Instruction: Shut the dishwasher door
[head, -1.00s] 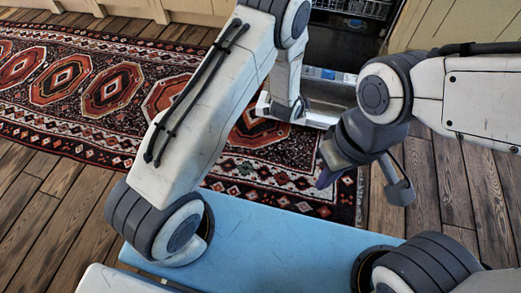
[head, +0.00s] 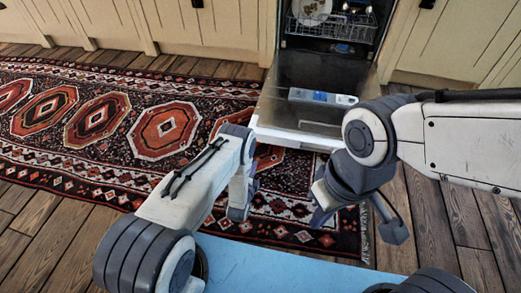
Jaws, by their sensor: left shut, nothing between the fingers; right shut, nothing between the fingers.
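The dishwasher door (head: 270,100) hangs open at the top right of centre, folded down toward me, with its dark inner face up and its pale front edge nearest me. The dishwasher's dark interior with a wire rack (head: 335,28) shows behind it. My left gripper (head: 237,214) is shut and empty, pointing down over the rug, to the left and nearer me than the door's front edge. My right gripper (head: 319,216) is shut and empty, below the door's front edge in the picture. My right arm hides part of the door's right corner.
A patterned rug (head: 60,110) covers the wooden floor (head: 445,225) in front of and left of the door. Cream cabinets (head: 200,25) line the back on both sides. A plate (head: 312,10) and other dishes sit in the rack. Plain floor is free at right.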

